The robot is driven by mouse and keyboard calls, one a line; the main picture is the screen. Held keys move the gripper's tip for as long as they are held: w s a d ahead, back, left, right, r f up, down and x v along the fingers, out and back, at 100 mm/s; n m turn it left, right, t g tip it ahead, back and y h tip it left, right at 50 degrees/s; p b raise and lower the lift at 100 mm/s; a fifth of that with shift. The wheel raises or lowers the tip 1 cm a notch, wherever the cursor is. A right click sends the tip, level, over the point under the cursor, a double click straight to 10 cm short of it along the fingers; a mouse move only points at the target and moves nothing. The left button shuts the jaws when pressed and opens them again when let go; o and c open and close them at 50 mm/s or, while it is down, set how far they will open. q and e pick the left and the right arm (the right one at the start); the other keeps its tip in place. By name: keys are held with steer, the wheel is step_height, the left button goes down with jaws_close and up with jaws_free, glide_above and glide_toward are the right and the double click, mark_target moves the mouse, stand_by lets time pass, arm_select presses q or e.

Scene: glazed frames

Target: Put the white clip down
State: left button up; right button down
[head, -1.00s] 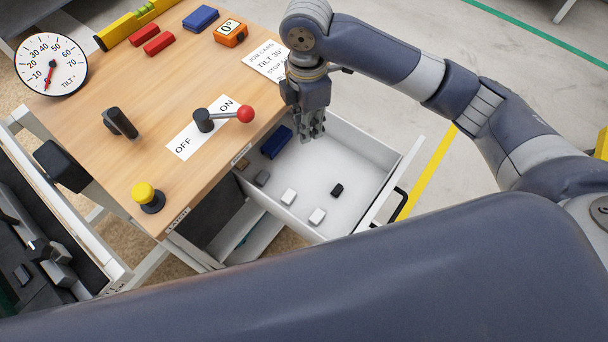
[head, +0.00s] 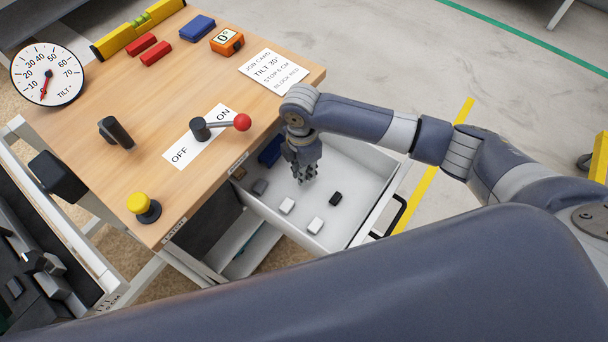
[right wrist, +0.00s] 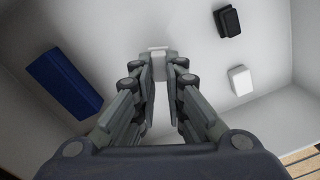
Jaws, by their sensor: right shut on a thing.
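My right gripper (head: 306,181) points down into the open white drawer (head: 352,165). In the right wrist view its fingertips (right wrist: 158,66) are shut on a small white clip (right wrist: 157,51). The held clip cannot be made out in the head view. I cannot tell whether it touches the drawer floor. Two other white clips (head: 287,205) (head: 316,225) lie on the drawer floor; one also shows in the right wrist view (right wrist: 240,80). My left gripper is not in view.
A black clip (head: 335,198), a grey clip (head: 260,186) and a blue block (head: 270,151) lie in the drawer. The drawer walls surround the gripper. The wooden bench top (head: 190,85) with a red-knobbed lever (head: 241,122) is at the left. Bare drawer floor shows right of the gripper.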

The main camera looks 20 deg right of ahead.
step_height(320, 180, down, 3)
steer(key=c, duration=1.5)
jaws_free()
steer(key=r, duration=1.2)
steer(key=shift+w+a, duration=0.1)
steer(key=shift+w, duration=0.15)
